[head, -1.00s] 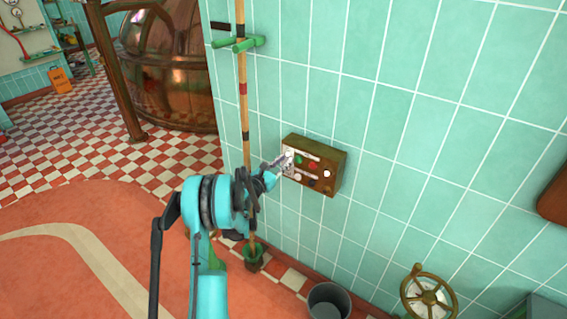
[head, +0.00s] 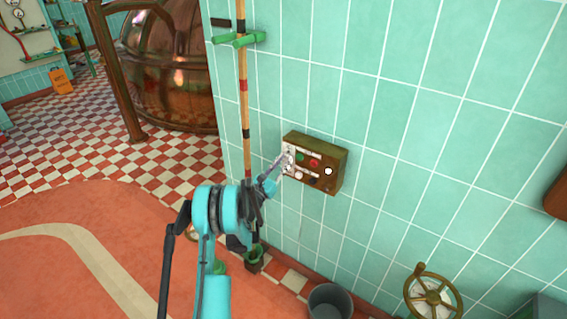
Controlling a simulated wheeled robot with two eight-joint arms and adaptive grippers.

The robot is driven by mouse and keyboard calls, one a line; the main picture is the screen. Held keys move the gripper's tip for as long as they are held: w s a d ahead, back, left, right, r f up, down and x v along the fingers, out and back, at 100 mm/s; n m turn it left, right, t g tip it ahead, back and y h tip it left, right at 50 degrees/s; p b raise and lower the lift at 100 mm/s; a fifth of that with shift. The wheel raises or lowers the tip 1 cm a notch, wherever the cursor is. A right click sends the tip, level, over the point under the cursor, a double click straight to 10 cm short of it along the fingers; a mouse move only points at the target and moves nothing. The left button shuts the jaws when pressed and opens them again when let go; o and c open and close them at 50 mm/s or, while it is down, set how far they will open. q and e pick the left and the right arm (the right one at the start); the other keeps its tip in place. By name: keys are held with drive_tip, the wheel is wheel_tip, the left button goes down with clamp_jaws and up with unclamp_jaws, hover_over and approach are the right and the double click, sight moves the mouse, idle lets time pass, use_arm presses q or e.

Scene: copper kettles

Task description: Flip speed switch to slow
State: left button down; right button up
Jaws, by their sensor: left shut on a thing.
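My left gripper (head: 284,160) is at the left end of the box's face, shut on a small part there. That part is mostly hidden by the fingers, and I cannot tell if it is the speed switch or how it is set. My right gripper is not in view.
A wooden pole (head: 244,105) with green clips stands against the wall, left of the box. A grey bucket (head: 330,301) and a brass handwheel (head: 432,294) are below. A copper kettle (head: 170,75) stands far left. The red floor is open.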

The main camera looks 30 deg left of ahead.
use_arm(q)
drive_tip(key=c, duration=1.6)
unclamp_jaws()
drive_tip(key=v, duration=0.7)
drive_tip(key=shift+s, duration=0.2)
